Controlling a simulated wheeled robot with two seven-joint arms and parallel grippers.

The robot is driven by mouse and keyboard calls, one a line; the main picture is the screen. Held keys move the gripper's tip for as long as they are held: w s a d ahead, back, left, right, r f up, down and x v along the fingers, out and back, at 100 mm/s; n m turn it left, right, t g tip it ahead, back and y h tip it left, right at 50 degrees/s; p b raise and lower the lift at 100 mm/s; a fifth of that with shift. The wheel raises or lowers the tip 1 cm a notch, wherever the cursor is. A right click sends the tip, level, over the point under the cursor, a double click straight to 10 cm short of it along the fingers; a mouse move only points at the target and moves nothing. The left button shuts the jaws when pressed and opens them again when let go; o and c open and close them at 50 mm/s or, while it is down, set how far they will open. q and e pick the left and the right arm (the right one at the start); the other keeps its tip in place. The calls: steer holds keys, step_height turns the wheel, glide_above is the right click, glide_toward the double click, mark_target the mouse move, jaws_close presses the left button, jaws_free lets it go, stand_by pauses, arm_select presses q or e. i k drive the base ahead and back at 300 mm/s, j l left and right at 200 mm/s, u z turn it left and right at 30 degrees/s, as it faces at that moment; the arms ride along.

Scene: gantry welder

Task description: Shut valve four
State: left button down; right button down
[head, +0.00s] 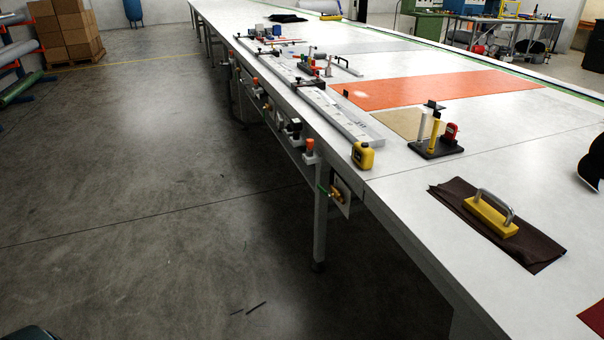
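Several small fittings line the front side of the long white table. The nearest is a brass-coloured valve (337,195) on a pale plate below the table edge, with a green line running to it from the left. Left of it is an orange-topped fitting (310,150), and further along is a dark one with a white body (293,128). More small red and dark fittings (257,86) follow towards the far end. I cannot read any numbers, so I cannot tell which is valve four, nor its handle position. Neither gripper is in view.
A table leg (320,220) stands below the fittings. The grey floor (150,200) alongside is mostly clear.

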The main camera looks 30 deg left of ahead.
mark_target(320, 187)
steer(key=i+j, duration=0.25)
steer(key=j, duration=0.2)
steer(key=i+j+u, duration=0.1)
steer(key=i+j, duration=0.2)
steer(key=j, duration=0.15)
steer(key=i+j, duration=0.25)
steer(key=j, duration=0.15)
steer(key=i+j, duration=0.3)
steer(key=j+u, duration=0.05)
steer(key=j, duration=0.05)
